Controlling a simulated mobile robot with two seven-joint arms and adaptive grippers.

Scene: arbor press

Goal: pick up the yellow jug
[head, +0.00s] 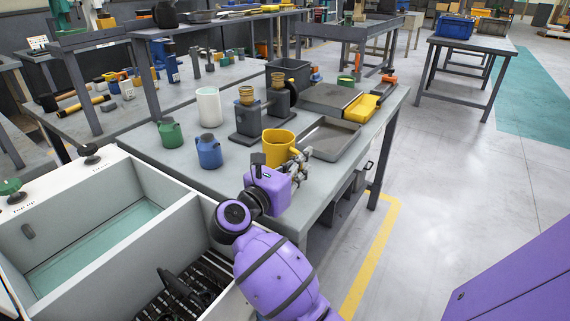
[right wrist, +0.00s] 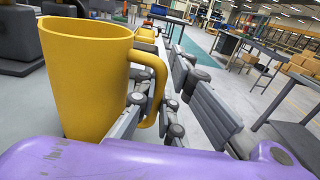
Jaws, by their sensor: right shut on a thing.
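The yellow jug (head: 277,148) is upright at the near right part of the grey workbench, its handle toward my right arm. It fills the left of the right wrist view (right wrist: 88,75), where its base is hidden by my purple wrist. My right gripper (head: 297,162) is at the jug's handle side, shut on the handle (right wrist: 157,85), with one grey finger passing at the handle's opening. I cannot tell whether the jug's base touches the bench. My left gripper is not in view.
A green jug (head: 171,134), a blue jug (head: 208,152) and a white container (head: 209,107) stand left of the yellow jug. Dark presses (head: 247,118) stand behind it. A grey tray (head: 325,139) lies to its right. A white basin (head: 100,225) is at the near left.

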